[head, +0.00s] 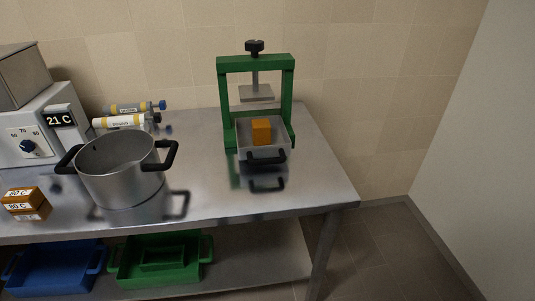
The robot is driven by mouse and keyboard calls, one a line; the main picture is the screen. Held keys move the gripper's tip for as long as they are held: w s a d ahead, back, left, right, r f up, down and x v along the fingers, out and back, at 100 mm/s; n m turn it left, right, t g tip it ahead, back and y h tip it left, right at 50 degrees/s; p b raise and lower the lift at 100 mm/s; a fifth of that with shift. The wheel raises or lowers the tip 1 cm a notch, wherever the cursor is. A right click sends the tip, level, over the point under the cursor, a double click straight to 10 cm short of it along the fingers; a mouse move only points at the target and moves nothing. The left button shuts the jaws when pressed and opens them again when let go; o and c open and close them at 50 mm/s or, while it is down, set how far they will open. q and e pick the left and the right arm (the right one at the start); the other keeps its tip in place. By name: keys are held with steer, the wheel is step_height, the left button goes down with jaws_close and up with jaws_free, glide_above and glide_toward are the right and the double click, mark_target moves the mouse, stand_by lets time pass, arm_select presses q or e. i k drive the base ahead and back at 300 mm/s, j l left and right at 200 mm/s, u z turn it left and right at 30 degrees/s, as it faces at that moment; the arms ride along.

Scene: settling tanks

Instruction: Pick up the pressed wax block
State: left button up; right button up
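An orange-brown wax block (261,132) stands in a shallow grey metal tray (279,153) with a black handle at its front. The tray sits at the foot of a green press frame (224,95). The press plate (256,92) hangs above the block on a screw with a black knob (254,46), with a clear gap between plate and block. Neither of my grippers shows in the head view.
A steel pot (121,180) with black handles stands left of the press. Left are a heater box (28,135) reading 21 C, two labelled cylinders (122,122) and orange blocks (24,196) marked 80 C. Blue (52,272) and green (132,270) trays lie below. The right front steel table (317,187) is clear.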

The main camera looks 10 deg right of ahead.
mark_target(262, 128)
steer(key=z, duration=1.55)
steer(key=k+j, duration=0.25)
steer(key=j, duration=0.15)
steer(key=k+j, duration=0.25)
steer(key=j, duration=0.15)
steer(key=k+j+z, duration=0.1)
steer(key=k+j, duration=0.15)
steer(key=j, duration=0.15)
